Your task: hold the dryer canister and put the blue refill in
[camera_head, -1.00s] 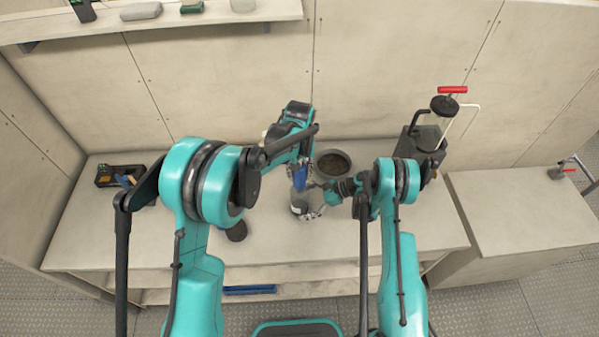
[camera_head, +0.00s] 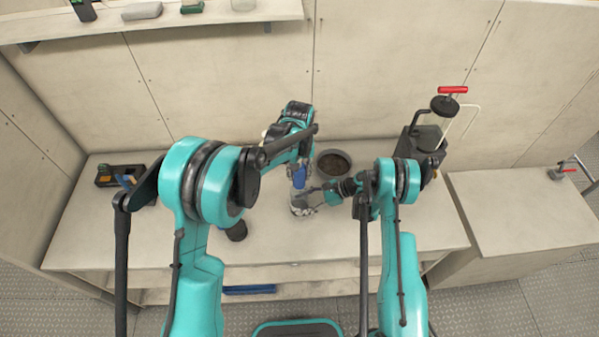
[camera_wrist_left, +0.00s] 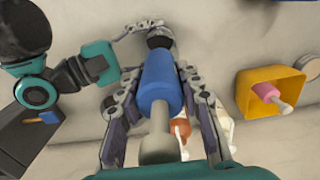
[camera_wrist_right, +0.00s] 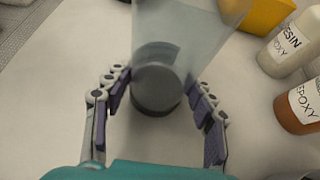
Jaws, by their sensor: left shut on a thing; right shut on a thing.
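The blue refill (camera_head: 299,176) is held by my left gripper (camera_head: 300,168), shut on it. In the left wrist view the blue refill (camera_wrist_left: 160,85) lies between the fingers, with a grey knob end towards the camera. My right gripper (camera_head: 312,208) is shut on the dryer canister (camera_head: 298,204), directly below the refill. In the right wrist view the canister (camera_wrist_right: 185,35) is a clear cylinder with a dark grey lower end, between the fingers (camera_wrist_right: 155,105). Whether the refill's lower end is inside the canister cannot be told.
A grey bowl (camera_head: 345,157) stands behind the right gripper. A small dark cup (camera_head: 236,231) is at front left, a black tray (camera_head: 108,181) at far left, a pump-like device (camera_head: 428,140) at right. A yellow bin (camera_wrist_left: 243,90) and epoxy bottles (camera_wrist_right: 290,48) are nearby.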

